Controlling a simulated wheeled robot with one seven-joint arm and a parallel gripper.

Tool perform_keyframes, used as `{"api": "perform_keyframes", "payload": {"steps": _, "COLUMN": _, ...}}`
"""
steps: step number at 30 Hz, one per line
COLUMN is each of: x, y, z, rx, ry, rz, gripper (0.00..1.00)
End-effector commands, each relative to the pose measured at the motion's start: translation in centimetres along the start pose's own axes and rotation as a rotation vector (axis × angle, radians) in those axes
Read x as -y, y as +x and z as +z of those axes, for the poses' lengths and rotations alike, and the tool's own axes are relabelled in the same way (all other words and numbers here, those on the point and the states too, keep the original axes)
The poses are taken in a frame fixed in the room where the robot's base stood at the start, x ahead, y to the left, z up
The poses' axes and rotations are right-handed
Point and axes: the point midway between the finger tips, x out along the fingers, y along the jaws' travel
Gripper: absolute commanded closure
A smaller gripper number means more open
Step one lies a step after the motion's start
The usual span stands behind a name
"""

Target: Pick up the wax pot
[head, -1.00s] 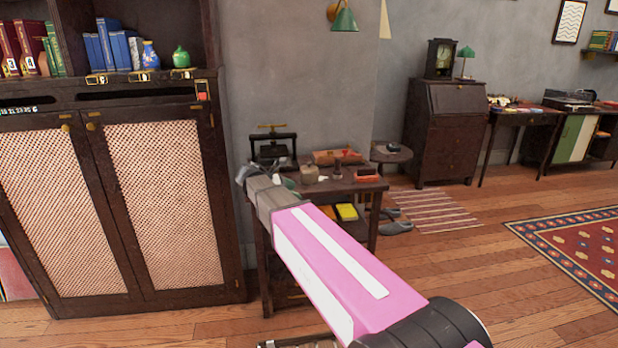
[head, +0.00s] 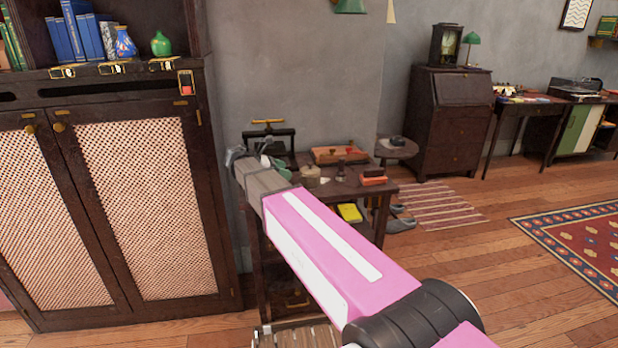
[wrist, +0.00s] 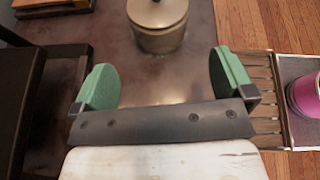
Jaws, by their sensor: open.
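The wax pot seems to be the small brass-coloured lidded pot (wrist: 158,38) on the dark worktable, at the top of the wrist view and cut off by its edge. It also shows in the head view (head: 311,177), just right of my gripper's end. My gripper (wrist: 165,80) is open, with its two green pads apart and nothing between them. The pot stands apart from the pads, beyond them and roughly in line with the gap. In the head view, my arm hides part of the worktable (head: 335,190).
A black press (head: 268,140) stands at the back left of the worktable. A wooden box (head: 339,153), a small dark stamp-like piece (head: 341,170) and a red-orange block (head: 373,177) stand to the right of the pot. A tall cabinet (head: 135,210) is close on the left.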

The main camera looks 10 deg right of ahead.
Motion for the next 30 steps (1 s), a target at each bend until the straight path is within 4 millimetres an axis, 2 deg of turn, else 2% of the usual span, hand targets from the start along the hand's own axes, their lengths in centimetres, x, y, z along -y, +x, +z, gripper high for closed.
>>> {"api": "perform_keyframes", "payload": {"steps": 9, "x": 0.1, "y": 4.5, "z": 0.0, "rx": 0.000, "ry": 0.001, "rz": -0.002, "gripper": 0.00}}
{"api": "perform_keyframes", "payload": {"steps": 17, "x": 0.0, "y": 6.1, "z": -0.1, "rx": 0.000, "ry": 0.000, "rz": -0.002, "gripper": 0.00}}
{"api": "perform_keyframes", "payload": {"steps": 25, "x": -0.1, "y": 9.8, "z": -0.2, "rx": 0.000, "ry": 0.001, "rz": -0.001, "gripper": 0.00}}
{"api": "perform_keyframes", "payload": {"steps": 30, "x": -0.2, "y": 10.3, "z": -0.3, "rx": 0.000, "ry": 0.000, "rz": 0.000, "gripper": 0.00}}
